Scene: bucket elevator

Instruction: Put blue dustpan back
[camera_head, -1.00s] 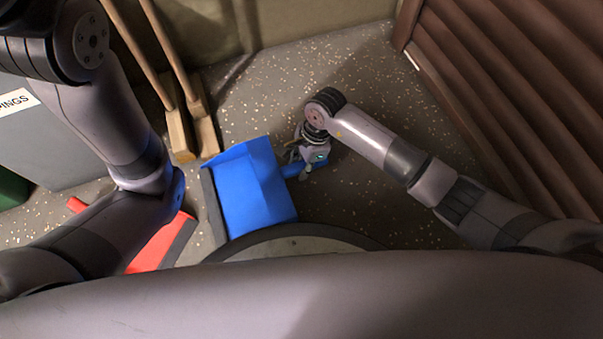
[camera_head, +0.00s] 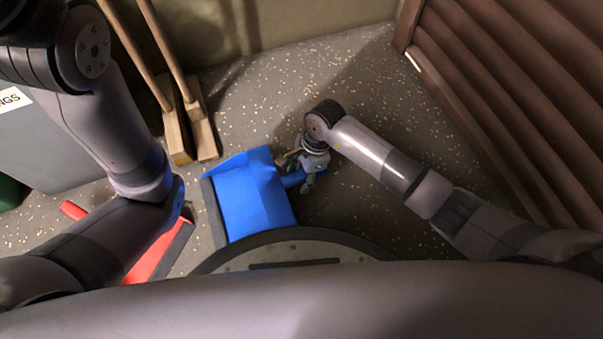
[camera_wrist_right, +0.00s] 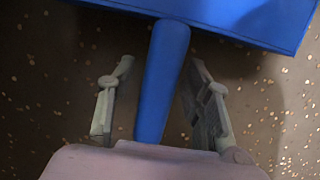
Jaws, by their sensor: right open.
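The blue dustpan (camera_head: 252,199) lies on the speckled floor in the head view, its handle pointing right toward my right gripper. My right gripper (camera_head: 298,170) is open around the handle. In the right wrist view the blue handle (camera_wrist_right: 162,82) runs between the two fingers of my right gripper (camera_wrist_right: 160,100), with gaps on both sides. The pan's edge (camera_wrist_right: 240,20) shows at the top there. My left arm comes in from the left, but its gripper is not visible.
A red dustpan (camera_head: 160,250) lies on the floor at left, partly behind my left arm. A grey bin (camera_head: 50,145) stands at left, and brown slatted panelling (camera_head: 510,90) at right.

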